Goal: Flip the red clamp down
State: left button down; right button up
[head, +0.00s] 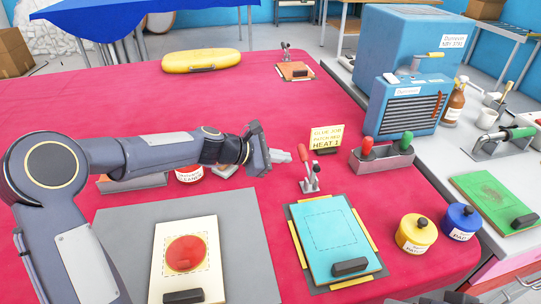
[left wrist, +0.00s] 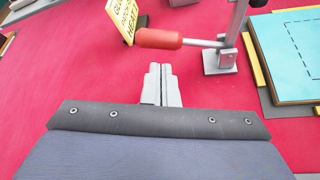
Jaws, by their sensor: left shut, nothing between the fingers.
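The red clamp (head: 303,156) stands at the back edge of the turquoise board (head: 318,222). Its red-tipped handle is raised and leans a little left above the grey metal base. In the left wrist view the red handle (left wrist: 158,39) lies across the top, beyond my fingertips, with the base (left wrist: 220,60) to its right. My left gripper (head: 284,156) is shut and empty, its fingertips just left of the handle in the head view. The closed fingers show in the left wrist view (left wrist: 160,82); I see no clear contact with the handle. My right gripper is not in view.
A yellow sign (head: 327,138) stands behind the clamp. A holder (head: 382,160) with red and green handles is to its right. Yellow (head: 416,236) and blue (head: 461,222) pots stand right of the board. A cream board (head: 187,282) lies left.

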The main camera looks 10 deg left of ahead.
aim_at(307, 160)
pick_arm(q)
jog(key=shift+x, duration=1.95)
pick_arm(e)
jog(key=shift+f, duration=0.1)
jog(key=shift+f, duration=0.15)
pick_arm(q)
jog(key=shift+b, duration=0.35)
jog(key=shift+s+r+m+t, duration=0.2)
jog(key=shift+r+m+t, duration=0.1)
jog(key=shift+m, duration=0.1)
jog(key=shift+w, duration=0.1)
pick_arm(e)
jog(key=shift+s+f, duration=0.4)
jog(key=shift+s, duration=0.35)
